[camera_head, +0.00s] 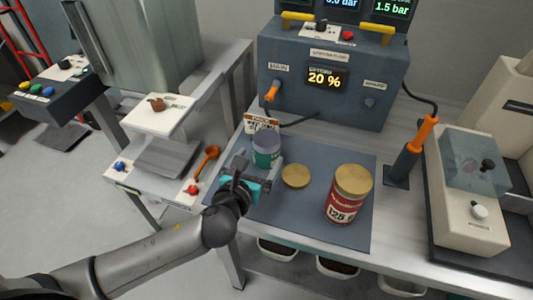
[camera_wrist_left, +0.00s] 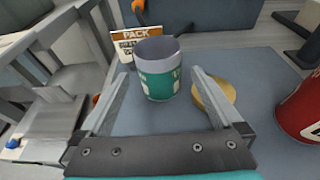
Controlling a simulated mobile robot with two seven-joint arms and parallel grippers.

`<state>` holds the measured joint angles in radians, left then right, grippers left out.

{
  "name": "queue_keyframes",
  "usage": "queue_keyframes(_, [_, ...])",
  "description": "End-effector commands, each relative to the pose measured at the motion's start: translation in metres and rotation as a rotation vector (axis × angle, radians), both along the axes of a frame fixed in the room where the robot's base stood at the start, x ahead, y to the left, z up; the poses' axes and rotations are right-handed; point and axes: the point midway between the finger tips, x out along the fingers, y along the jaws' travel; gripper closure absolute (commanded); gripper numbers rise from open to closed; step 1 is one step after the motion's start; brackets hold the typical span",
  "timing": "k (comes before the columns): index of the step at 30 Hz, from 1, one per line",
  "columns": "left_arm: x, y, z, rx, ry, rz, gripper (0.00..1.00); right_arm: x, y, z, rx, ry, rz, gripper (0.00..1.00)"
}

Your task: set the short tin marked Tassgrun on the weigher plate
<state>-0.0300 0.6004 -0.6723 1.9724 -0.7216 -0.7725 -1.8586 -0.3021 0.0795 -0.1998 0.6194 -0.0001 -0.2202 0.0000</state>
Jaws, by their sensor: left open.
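A short green tin (camera_head: 266,155) with a pale grey upper part stands upright on the dark blue mat (camera_head: 320,158). Its label is too small to read in the head view; pale marks show on the green tin in the wrist view (camera_wrist_left: 158,84). My left gripper (camera_head: 259,170) is open at its near side, and the wrist view shows the tin between or just beyond the fingertips; contact cannot be told. My right gripper is out of view.
A taller red tin (camera_head: 342,208) with a gold lid stands at the mat's right. A loose gold lid (camera_head: 295,176) lies beside the green tin. A PACK card (camera_head: 261,122) stands behind it.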

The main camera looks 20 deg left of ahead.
Motion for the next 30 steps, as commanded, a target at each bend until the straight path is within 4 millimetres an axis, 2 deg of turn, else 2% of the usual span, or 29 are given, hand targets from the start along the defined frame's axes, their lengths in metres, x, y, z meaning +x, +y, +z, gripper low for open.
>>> queue_keyframes(3, [0.014,-0.001,-0.005,-0.001,-0.001,0.000,0.00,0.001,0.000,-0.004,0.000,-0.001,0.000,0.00])
queue_keyframes(10, [0.028,0.000,-0.007,0.000,-0.002,0.000,0.00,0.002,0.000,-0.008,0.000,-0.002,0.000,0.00])
queue_keyframes(18, [0.064,0.000,-0.015,-0.001,-0.002,0.000,0.00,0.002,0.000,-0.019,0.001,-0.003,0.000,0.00])
queue_keyframes(22, [0.071,0.000,-0.017,0.000,0.000,0.000,0.00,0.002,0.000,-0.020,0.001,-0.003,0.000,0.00])
queue_keyframes(29, [0.071,0.000,-0.017,0.000,0.000,-0.001,0.00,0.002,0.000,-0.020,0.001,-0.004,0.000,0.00])
queue_keyframes(30, [0.071,0.000,-0.017,0.000,0.000,-0.001,0.05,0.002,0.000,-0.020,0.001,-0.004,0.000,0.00])
